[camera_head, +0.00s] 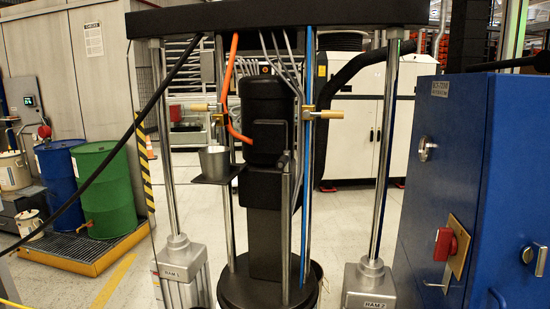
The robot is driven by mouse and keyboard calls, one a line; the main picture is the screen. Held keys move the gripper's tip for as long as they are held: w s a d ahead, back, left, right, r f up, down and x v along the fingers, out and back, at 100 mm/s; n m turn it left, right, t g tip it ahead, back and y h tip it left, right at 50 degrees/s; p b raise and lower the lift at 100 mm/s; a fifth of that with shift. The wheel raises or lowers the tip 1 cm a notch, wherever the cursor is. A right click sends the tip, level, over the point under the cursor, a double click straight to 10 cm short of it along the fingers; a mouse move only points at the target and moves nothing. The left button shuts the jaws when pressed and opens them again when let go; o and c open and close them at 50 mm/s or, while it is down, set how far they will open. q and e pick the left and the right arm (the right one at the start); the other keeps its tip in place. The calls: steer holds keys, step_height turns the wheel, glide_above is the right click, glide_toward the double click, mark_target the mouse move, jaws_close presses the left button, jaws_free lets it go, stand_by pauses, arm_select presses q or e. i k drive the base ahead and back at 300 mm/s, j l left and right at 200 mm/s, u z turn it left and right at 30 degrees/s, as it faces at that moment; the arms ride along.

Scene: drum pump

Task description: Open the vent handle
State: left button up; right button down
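A black drum pump (265,125) stands upright in the middle of the head view, under a dark crossbeam (275,17). A short brass-coloured handle (201,107) sticks out on its left side. A second brass-coloured handle (327,114) sticks out on its right side, by a blue hose (307,200). Neither of my grippers is in view.
Silver posts (383,160) flank the pump on grey bases marked RAM 1 (182,258) and RAM 2 (368,285). A blue cabinet (450,180) with a red knob (444,244) stands at the right. A metal cup (214,160) sits on a small shelf. Green (105,190) and blue drums stand left.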

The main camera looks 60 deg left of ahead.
mark_target(284, 163)
steer(key=u, duration=0.4)
steer(key=k+u, duration=0.1)
steer(key=u, duration=0.35)
steer(key=j+u, duration=0.1)
steer(key=u, duration=0.3)
steer(key=k+j+u, duration=0.1)
steer(key=u, duration=0.3)
